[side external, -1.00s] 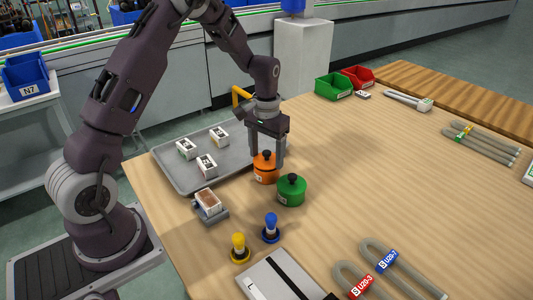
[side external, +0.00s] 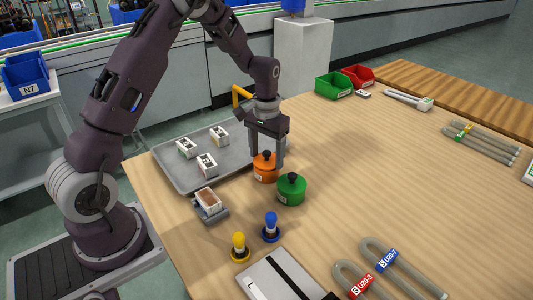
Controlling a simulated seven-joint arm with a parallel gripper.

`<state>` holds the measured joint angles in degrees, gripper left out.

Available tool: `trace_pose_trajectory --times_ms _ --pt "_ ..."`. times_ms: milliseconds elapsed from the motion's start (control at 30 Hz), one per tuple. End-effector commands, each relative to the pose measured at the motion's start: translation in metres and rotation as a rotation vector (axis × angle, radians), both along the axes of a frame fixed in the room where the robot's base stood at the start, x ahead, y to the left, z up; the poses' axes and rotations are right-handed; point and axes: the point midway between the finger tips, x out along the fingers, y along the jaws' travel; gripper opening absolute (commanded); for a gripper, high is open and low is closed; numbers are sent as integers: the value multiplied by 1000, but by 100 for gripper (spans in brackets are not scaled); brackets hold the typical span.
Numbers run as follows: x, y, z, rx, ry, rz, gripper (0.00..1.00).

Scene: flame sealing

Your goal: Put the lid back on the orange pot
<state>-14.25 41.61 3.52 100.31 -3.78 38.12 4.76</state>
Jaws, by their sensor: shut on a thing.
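The orange pot (side external: 265,175) stands on the wooden table near the right edge of the grey tray. Its orange lid (side external: 264,161) with a dark knob shows at the top of the pot, between my fingers. My gripper (side external: 266,158) points down over the pot and is shut on the lid. The lid appears level and at the pot's rim; from this view I cannot tell if it is fully seated.
A green pot (side external: 291,190) with a black knob stands close at the right front. The grey tray (side external: 172,172) holds several small labelled boxes. A brown-topped block (side external: 208,201), a yellow-topped peg (side external: 238,245) and a blue-topped peg (side external: 271,226) stand in front.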

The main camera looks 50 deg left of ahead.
Motion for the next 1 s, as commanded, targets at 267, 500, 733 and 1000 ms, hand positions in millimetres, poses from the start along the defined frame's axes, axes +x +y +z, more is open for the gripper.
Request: trace_pose_trajectory --times_ms 267,500,733,1000 --pt "0 0 0 0 0 0 79" --pt "0 0 0 0 0 0 94" --pt "0 0 0 0 0 0 100" --pt "1 0 12 1 -3 0 100"
